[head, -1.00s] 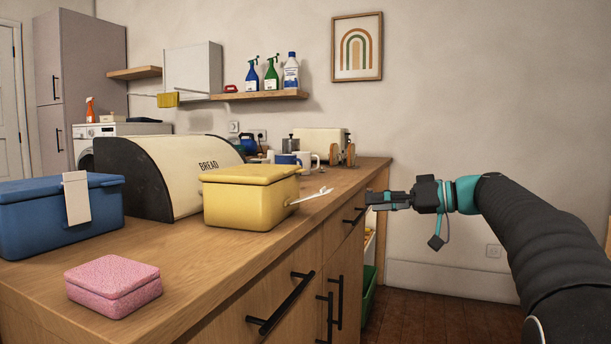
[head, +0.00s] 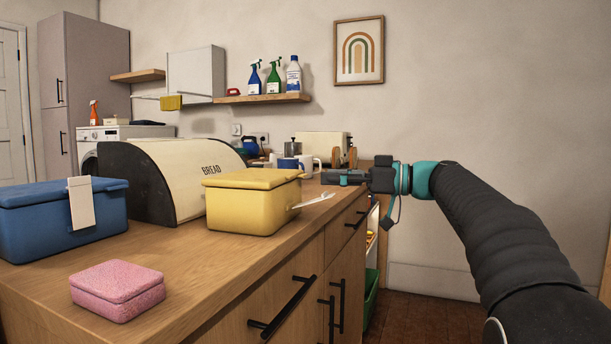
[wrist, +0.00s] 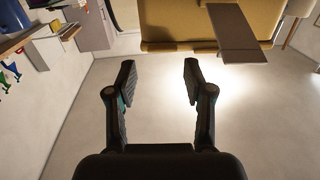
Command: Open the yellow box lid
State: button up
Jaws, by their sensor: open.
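The yellow box (head: 252,210) stands on the wooden counter with its lid (head: 252,178) shut. A thin pale tab (head: 313,201) sticks out from its right side. In the wrist view, the yellow box (wrist: 180,25) fills the top edge and a flat brownish tab (wrist: 232,30) juts from it. My gripper (head: 325,178) is to the right of the box at about lid height, apart from it. In the wrist view my gripper (wrist: 160,75) has its fingers spread, with nothing between them.
The bread bin (head: 190,175) stands behind the yellow box. A blue box (head: 50,225) with a white tab is at the left, and a pink box (head: 117,290) is in front. Mugs (head: 305,163) and a toaster stand at the back.

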aim_at(307, 175)
jog(key=shift+x, duration=2.45)
